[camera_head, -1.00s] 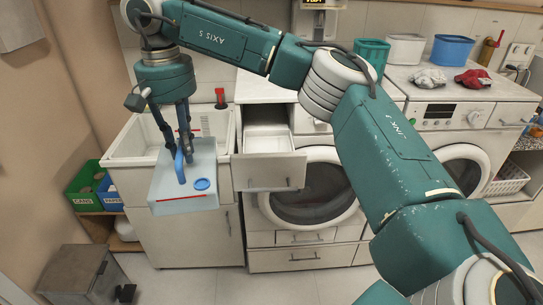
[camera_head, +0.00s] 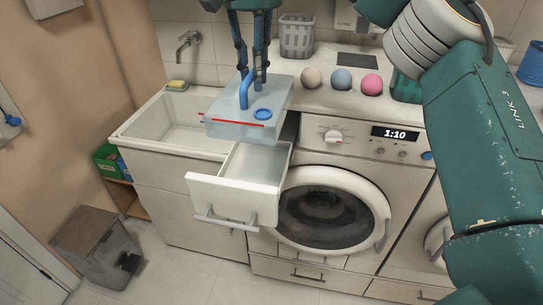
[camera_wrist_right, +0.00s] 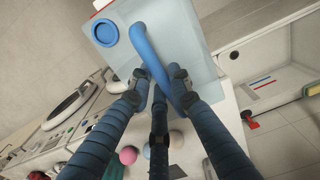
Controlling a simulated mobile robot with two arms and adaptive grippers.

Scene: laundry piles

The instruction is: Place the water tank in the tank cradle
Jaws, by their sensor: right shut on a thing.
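The water tank (camera_head: 277,98) is a pale blue translucent box with a blue handle (camera_head: 244,92), a round blue cap and a red line along its side. My right gripper (camera_head: 254,84) is shut on the handle and holds the tank about level in the air. In the right wrist view the fingers (camera_wrist_right: 160,78) close around the handle (camera_wrist_right: 152,58). Below the tank, a white drawer (camera_head: 232,197) stands pulled out and looks empty; the tank hides its back part. I cannot tell for certain whether this drawer is the tank cradle. My left gripper is not in view.
A white sink (camera_head: 170,128) lies left of the tank. A washing machine (camera_head: 328,178) stands right of the drawer. Several coloured balls and a grey basket (camera_head: 297,38) are on the counter behind. A grey bin (camera_head: 92,245) stands on the floor at left.

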